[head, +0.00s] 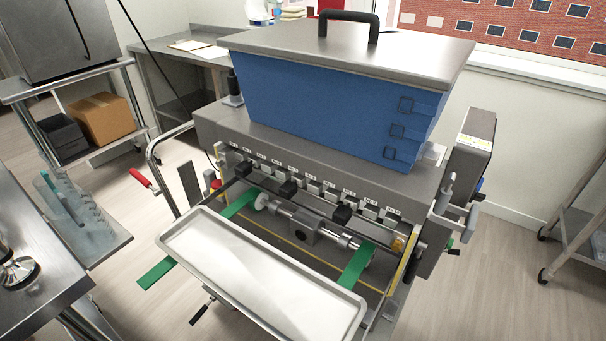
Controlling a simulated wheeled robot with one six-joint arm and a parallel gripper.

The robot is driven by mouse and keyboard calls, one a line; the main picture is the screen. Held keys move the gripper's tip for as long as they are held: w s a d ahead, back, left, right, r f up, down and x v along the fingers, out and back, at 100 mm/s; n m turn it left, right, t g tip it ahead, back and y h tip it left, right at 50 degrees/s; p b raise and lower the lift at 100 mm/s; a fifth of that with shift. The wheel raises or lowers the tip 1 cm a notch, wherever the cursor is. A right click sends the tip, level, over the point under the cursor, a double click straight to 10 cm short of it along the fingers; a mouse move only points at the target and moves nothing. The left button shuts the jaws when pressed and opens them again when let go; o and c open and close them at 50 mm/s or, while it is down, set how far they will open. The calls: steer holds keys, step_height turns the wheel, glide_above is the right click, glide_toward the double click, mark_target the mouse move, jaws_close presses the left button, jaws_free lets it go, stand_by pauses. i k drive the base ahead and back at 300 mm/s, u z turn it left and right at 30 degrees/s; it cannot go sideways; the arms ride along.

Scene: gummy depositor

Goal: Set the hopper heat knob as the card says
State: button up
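The depositor's blue hopper (330,105) stands in the middle, under a grey metal lid (350,50) with a black handle. I cannot make out the hopper heat knob. No card can be read; a paper sheet (189,45) lies on the back counter, too small to tell what it is. My gripper is not in view.
A metal tray (205,222) sits at the machine's front, near green strips (157,273). A red-handled lever (141,179) sticks out at left. A steel table (40,270) is at lower left, and a wheeled cart (575,225) at right. Floor shows between machine and cart.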

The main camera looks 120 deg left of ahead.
mark_target(477, 196)
steer(key=u, duration=2.7)
steer(key=k, duration=0.65)
steer(key=z, duration=0.7)
steer(key=i, duration=1.5)
steer(key=u, duration=0.85)
